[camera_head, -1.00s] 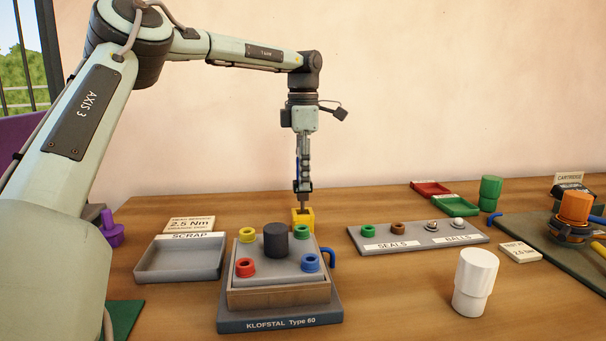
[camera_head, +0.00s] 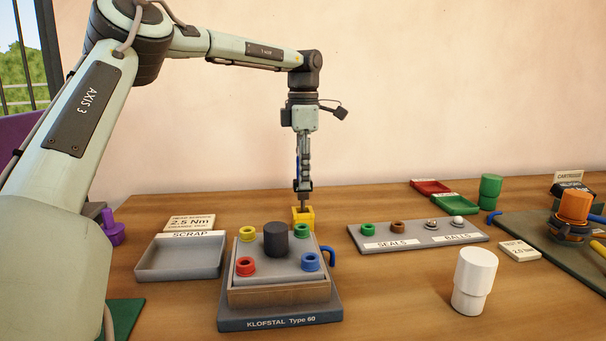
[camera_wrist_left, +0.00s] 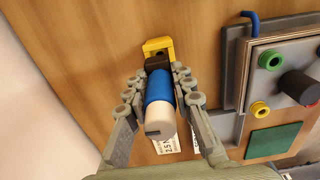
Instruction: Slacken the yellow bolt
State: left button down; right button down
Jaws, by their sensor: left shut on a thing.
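The yellow bolt (camera_head: 247,234) sits at the back left corner of the plate on the grey KLOFSTAL unit (camera_head: 280,322). It also shows in the wrist view (camera_wrist_left: 260,109). My left gripper (camera_head: 303,186) points straight down behind the unit, away from the bolt. It is shut on a blue tool (camera_wrist_left: 159,88) with a white end and a dark nose. The nose is at a yellow holder (camera_head: 303,218), also in the wrist view (camera_wrist_left: 157,44); I cannot tell how deep it sits. My right gripper is out of view.
Red (camera_head: 245,267), blue (camera_head: 310,262) and green (camera_head: 302,231) bolts and a dark knob (camera_head: 276,239) share the plate. The scrap tray (camera_head: 181,273) is left, the seals and balls tray (camera_head: 437,233) right, a white cup (camera_head: 474,282) front right.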

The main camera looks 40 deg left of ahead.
aim_at(303, 191)
pick_arm(q)
jog(key=shift+f+b, duration=0.75)
jog(key=shift+f, duration=1.25)
jog(key=c, duration=1.2)
grip_release()
notch_tip(303, 191, up, 12)
jog(key=shift+r, duration=0.1)
